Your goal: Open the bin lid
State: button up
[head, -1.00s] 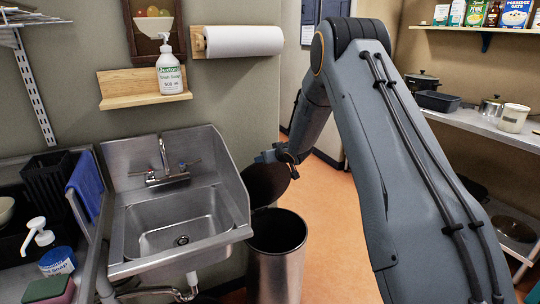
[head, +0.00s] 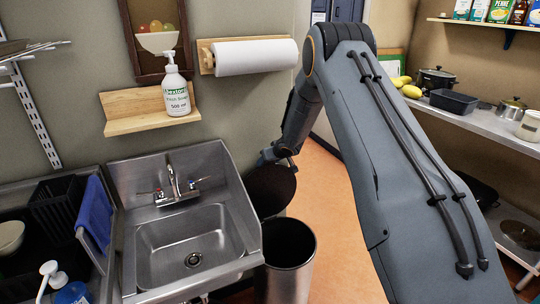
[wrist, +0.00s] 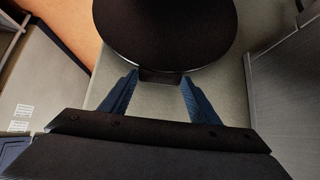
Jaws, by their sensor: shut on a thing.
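The bin (head: 285,275) is a metallic cylinder standing on the floor right of the sink, with its dark round mouth uncovered. Its dark round lid (head: 270,188) stands steeply raised at the back of the mouth. My gripper (head: 287,161) is at the lid's upper edge, partly hidden by my arm in the head view. In the wrist view the lid (wrist: 165,28) fills the top middle. My gripper's blue fingers (wrist: 161,82) are shut on a small dark tab at the lid's rim.
A steel sink (head: 190,240) is close on the left of the bin. A paper towel roll (head: 255,57) and a soap bottle (head: 176,92) on a wooden shelf (head: 145,110) are on the wall above. Orange floor (head: 335,240) is clear to the right.

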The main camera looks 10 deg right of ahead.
jog(key=shift+o, duration=0.2)
jog(key=shift+w+a+r, duration=0.2)
jog(key=shift+w+r, duration=0.05)
jog(key=shift+w, duration=0.2)
jog(key=o, duration=1.5)
jog(key=shift+w+f, duration=0.2)
jog(key=shift+f, duration=0.05)
jog(key=shift+o, duration=0.3)
jog(key=shift+s, duration=0.1)
jog(key=shift+d, duration=0.1)
jog(key=b+v, duration=0.1)
jog(key=v, duration=0.7)
jog(key=shift+b, duration=0.3)
